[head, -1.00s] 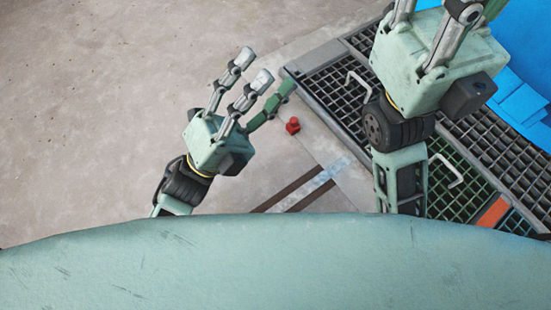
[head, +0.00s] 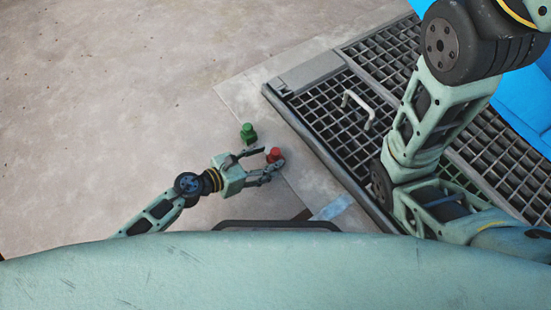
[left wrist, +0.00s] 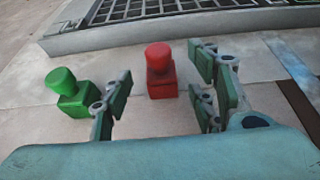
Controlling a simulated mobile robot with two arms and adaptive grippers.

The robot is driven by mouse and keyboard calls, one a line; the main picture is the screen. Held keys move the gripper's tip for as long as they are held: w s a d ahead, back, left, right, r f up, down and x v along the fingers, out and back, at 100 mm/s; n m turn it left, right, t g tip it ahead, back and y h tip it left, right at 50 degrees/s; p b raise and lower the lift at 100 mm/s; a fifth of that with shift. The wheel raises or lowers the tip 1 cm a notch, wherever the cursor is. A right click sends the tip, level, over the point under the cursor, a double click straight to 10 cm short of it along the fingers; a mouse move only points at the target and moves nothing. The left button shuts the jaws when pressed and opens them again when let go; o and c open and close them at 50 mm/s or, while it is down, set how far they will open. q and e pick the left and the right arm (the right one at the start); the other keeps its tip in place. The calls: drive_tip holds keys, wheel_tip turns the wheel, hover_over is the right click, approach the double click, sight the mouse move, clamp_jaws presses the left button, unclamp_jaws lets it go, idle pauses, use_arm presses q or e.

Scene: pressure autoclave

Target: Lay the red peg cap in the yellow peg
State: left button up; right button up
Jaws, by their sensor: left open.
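A red piece (head: 273,154) with a rounded top on a square block stands upright on the pale floor near the grating. It also shows in the left wrist view (left wrist: 160,70), where I cannot tell if its top and block are separate parts. My left gripper (head: 269,161) is open beside it, with the red piece lying between and just beyond the fingers in the left wrist view (left wrist: 158,92). I cannot tell if any finger touches it. No yellow peg is in view. My right gripper is out of view.
A green piece of similar shape (head: 248,133) stands close by, just left of the gripper in the left wrist view (left wrist: 70,95). A metal grating (head: 345,120) with a white handle (head: 357,108) lies to the right. Open floor (head: 100,100) extends left.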

sight(273, 157)
use_arm(q)
drive_tip(key=b+x, duration=0.1)
drive_tip(key=x, duration=0.2)
drive_tip(key=shift+w+d, duration=0.15)
drive_tip(key=shift+d, duration=0.05)
drive_tip(key=c, duration=1.2)
drive_tip(key=shift+c, duration=0.2)
